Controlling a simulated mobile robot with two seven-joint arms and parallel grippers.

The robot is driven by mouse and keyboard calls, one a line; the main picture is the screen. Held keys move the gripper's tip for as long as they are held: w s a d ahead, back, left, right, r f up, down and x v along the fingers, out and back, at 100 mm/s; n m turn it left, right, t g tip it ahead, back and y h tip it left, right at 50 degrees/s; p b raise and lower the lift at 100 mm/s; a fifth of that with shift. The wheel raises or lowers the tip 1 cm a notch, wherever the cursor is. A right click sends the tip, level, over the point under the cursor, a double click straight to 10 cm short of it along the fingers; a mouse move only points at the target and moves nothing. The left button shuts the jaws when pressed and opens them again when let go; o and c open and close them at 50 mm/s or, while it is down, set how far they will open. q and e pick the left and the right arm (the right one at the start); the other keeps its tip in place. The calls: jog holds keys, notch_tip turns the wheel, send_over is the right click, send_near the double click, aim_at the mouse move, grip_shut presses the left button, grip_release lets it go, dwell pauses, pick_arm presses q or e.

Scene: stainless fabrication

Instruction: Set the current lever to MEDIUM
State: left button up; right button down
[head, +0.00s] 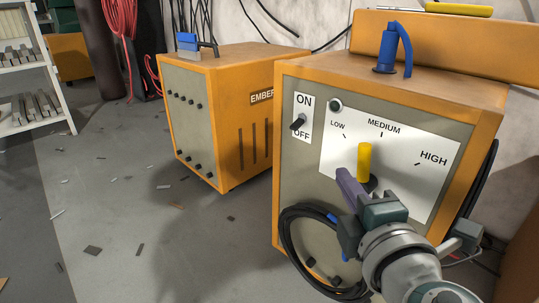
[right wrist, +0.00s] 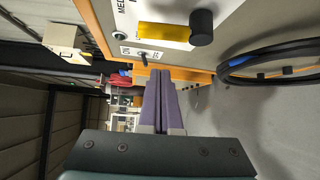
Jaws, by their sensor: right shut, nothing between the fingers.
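The yellow current lever (head: 364,162) stands on the white dial plate of the front orange machine. It points nearly straight up, its tip between the LOW mark and the MEDIUM label (head: 384,127), left of the MEDIUM tick. In the right wrist view the lever (right wrist: 163,32) extends left from its black hub (right wrist: 201,27). My right gripper (head: 346,180) is shut and empty, its purple fingers just left of the lever's lower part in the head view. In the right wrist view the fingers (right wrist: 160,78) lie together, with a gap between them and the lever. My left gripper is not in view.
An ON/OFF switch (head: 298,122) sits left of the dial. A black coiled cable (head: 290,240) hangs low on the machine's front. A second orange machine (head: 225,110) stands behind left. A shelf (head: 25,75) is far left. Open floor with scraps lies left.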

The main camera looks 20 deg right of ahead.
aim_at(362, 170)
jog(key=r+b+x, duration=0.1)
jog(key=x, duration=0.6)
jog(key=shift+s+d+f, duration=0.1)
jog(key=shift+s+d, duration=0.35)
jog(key=shift+s, duration=0.4)
jog(key=shift+s+d+f, duration=0.1)
jog(key=shift+s+d, duration=0.35)
jog(key=shift+s, duration=0.35)
jog(key=shift+s+d, duration=0.25)
jog(key=shift+s, duration=0.35)
